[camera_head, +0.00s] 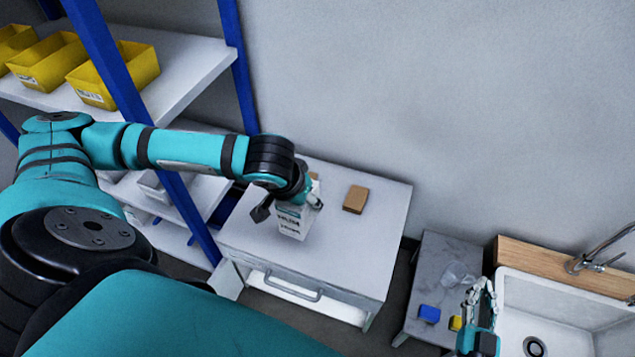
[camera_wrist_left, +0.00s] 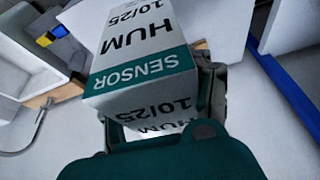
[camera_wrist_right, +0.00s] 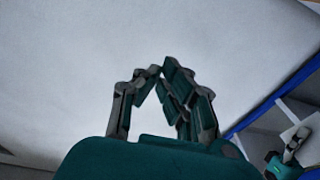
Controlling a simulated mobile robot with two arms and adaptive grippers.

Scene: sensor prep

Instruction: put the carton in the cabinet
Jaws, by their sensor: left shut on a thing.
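The carton (camera_head: 291,223) is a white box with a teal band. It is upright over the top of the white cabinet (camera_head: 367,245) in the head view; I cannot tell if it touches it. In the left wrist view the carton (camera_wrist_left: 140,75) fills the middle, reading "SENSOR" and "HUM 10/25". My left gripper (camera_head: 289,203) is shut on the carton, its arm hiding part of it. The cabinet has a handle (camera_head: 291,288) at its front; its inside is hidden. My right gripper (camera_head: 478,312) is empty, near the sink; in the right wrist view its fingertips (camera_wrist_right: 160,70) come together.
A brown block (camera_head: 355,199) lies on the cabinet top. A blue-framed shelf (camera_head: 190,72) with yellow bins (camera_head: 115,73) stands at left. At right are a grey table (camera_head: 438,262) with a blue item (camera_head: 429,314), and a sink (camera_head: 560,302) with a tap.

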